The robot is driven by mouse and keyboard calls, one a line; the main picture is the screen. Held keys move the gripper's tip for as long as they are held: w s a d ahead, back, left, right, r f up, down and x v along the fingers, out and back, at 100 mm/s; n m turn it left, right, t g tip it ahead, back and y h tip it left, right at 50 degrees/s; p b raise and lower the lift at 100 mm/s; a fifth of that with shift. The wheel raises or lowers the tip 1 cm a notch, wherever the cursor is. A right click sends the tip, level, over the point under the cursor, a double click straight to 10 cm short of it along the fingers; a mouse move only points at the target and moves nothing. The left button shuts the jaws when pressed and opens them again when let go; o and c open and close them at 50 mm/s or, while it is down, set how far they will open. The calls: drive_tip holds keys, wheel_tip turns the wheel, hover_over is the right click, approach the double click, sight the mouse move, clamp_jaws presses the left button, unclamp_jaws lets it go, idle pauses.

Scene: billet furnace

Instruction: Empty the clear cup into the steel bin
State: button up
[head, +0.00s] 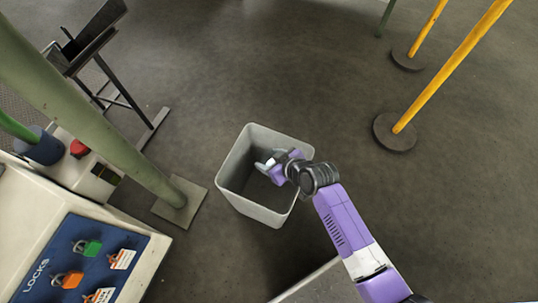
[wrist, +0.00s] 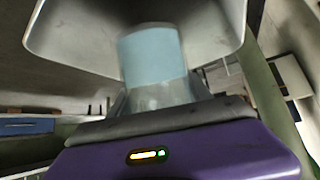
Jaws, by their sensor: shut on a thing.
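The steel bin (head: 229,188) is a grey, open-topped square container standing on the floor in the middle of the head view. Its pale wall and rim also fill the top of the wrist view (wrist: 75,30). My gripper (head: 271,164) is over the bin's opening, shut on the clear cup (head: 261,166). In the wrist view the cup (wrist: 153,55) is see-through with a pale blue tint, and my gripper (wrist: 158,97) holds its near end. The cup looks tilted over the bin. Whether anything is inside the cup or the bin I cannot tell.
A green post (head: 110,140) on a square foot stands left of the bin. A control cabinet with a blue LOCKS board (head: 75,262) is at lower left. A dark stand (head: 95,60) is at upper left, yellow posts (head: 450,65) at upper right. Floor behind the bin is clear.

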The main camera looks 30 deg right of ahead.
drive_tip(key=shift+r+g+p, duration=0.3)
drive_tip(key=shift+g+p, duration=0.1)
drive_tip(key=shift+p, duration=0.2)
drive_tip(key=g+p, duration=0.2)
drive_tip(key=p, duration=0.1)
drive_tip(key=shift+s+d+r+g+h+p, duration=0.1)
drive_tip(key=shift+s+r+g+h+p, duration=0.1)
drive_tip(key=shift+r+g+h+p, duration=0.15)
drive_tip(key=shift+s+r+g+h+p, duration=0.15)
drive_tip(key=shift+g+h+p, duration=0.1)
drive_tip(key=shift+g+p, duration=0.7)
drive_tip(key=shift+r+g+p, duration=0.3)
drive_tip(key=shift+g+p, duration=0.4)
drive_tip(key=shift+g, duration=0.4)
drive_tip(key=shift+g+h, duration=0.4)
drive_tip(key=shift+g, duration=0.5)
drive_tip(key=g+b, duration=0.2)
drive_tip(key=g, duration=0.1)
drive_tip(key=shift+s+r+h, duration=0.1)
drive_tip(key=shift+r+h, duration=0.1)
drive_tip(key=shift+h, duration=0.1)
drive_tip(key=shift+r+g+b, duration=0.2)
drive_tip(key=shift+g+b, duration=0.2)
drive_tip(key=shift+b, duration=0.1)
drive_tip(key=shift+r+g+b, duration=0.1)
drive_tip(key=shift+g+b, duration=0.6)
drive_tip(key=shift+b, duration=0.55)
